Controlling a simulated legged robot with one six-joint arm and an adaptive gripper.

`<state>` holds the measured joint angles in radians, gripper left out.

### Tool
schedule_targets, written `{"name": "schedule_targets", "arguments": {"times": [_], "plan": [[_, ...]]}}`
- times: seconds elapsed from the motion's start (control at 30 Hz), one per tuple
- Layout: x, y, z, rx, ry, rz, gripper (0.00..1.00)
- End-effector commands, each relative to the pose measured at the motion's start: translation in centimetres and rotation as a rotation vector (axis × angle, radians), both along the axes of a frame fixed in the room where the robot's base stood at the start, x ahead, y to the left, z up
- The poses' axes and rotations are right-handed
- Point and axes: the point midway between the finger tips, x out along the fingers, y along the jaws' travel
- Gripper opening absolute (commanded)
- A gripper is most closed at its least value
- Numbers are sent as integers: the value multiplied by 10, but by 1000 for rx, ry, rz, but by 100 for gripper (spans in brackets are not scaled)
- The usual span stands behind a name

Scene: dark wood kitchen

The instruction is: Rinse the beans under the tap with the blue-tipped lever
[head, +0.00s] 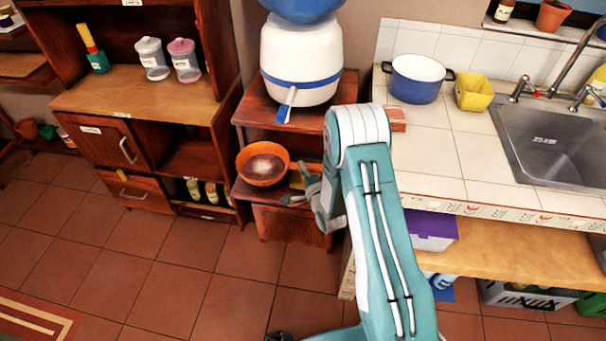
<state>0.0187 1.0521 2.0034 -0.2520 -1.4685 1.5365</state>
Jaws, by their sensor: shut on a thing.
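An orange bowl (263,170) is in front of the wooden stand, below the white water dispenser (300,62). Its inside looks dark reddish with a pale, whitish patch in the middle; single beans cannot be made out. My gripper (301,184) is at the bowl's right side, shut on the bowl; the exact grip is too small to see. The dispenser's tap (289,98) is white with a blue lever tip (283,113), pointing down above and slightly right of the bowl. The bowl looks roughly level.
The stand (246,108) has shelves close behind the bowl. The tiled counter (430,150) at right holds a blue pot (418,80), a yellow container (474,91) and a sink (552,145) with a faucet (575,55). A wooden cabinet (150,97) stands at left. The front left floor is mostly clear.

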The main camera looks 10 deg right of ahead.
Motion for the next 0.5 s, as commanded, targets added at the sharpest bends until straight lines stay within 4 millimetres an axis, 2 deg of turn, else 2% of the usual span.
{"name": "schedule_targets", "arguments": {"times": [0.03, 0.17, 0.5], "plan": [[-1, -1, -10, 2, 4, -1, 0], [-1, -3, -23, 4, 2, -2, 0], [-1, -1, -26, 1, 0, -1, 0]]}}
